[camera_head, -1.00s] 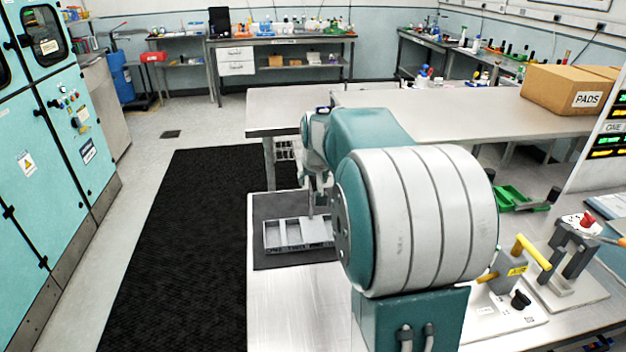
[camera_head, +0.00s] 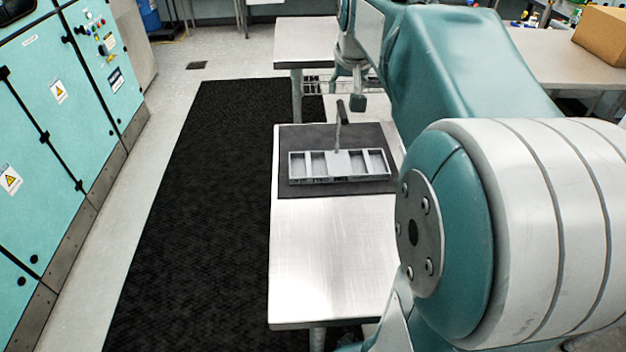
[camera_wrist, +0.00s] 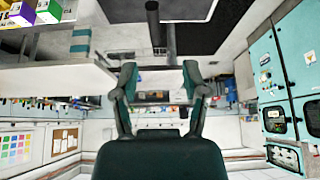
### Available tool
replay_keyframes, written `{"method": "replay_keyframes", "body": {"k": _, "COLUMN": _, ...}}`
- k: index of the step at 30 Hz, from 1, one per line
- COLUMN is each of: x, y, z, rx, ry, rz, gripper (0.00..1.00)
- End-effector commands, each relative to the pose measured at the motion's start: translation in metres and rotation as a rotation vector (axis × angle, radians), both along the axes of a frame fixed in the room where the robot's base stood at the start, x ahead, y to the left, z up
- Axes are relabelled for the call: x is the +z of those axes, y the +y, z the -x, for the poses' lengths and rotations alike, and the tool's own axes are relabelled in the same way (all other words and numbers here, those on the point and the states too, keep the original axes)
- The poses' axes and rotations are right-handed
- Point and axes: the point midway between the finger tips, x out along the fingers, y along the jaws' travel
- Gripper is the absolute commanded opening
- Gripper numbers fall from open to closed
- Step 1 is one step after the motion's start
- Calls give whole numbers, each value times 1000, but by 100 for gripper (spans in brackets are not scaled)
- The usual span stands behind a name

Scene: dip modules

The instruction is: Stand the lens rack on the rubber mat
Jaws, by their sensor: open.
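The lens rack (camera_head: 338,163) is a grey tray with several open compartments and an upright post at its middle. It sits level on the dark rubber mat (camera_head: 292,140), with its compartments facing up. My gripper (camera_head: 349,92) is just beyond and above the top of the post in the head view, and it seems clear of the rack. In the wrist view my gripper (camera_wrist: 159,80) shows its two fingers spread wide with nothing between them. I cannot identify the rack in the wrist view.
The mat lies at the far end of a narrow steel table (camera_head: 325,250), whose near part is bare. A black floor mat (camera_head: 195,210) runs along its left side, then teal cabinets (camera_head: 60,130). A cardboard box (camera_head: 600,35) stands on the back right table.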

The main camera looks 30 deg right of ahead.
Motion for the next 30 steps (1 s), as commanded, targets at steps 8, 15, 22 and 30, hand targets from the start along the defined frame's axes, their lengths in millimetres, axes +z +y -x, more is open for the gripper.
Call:
{"method": "replay_keyframes", "body": {"k": 8, "x": -18, "y": 113, "z": 74, "rx": 186, "ry": 8, "rz": -3, "gripper": 58}}
{"method": "replay_keyframes", "body": {"k": 15, "x": -64, "y": 184, "z": 155, "rx": 354, "ry": 17, "rz": -5, "gripper": 58}}
{"method": "replay_keyframes", "body": {"k": 22, "x": -94, "y": 205, "z": 194, "rx": 432, "ry": 25, "rz": -7, "gripper": 58}}
{"method": "replay_keyframes", "body": {"k": 30, "x": -96, "y": 206, "z": 196, "rx": 433, "ry": 28, "rz": -7, "gripper": 58}}
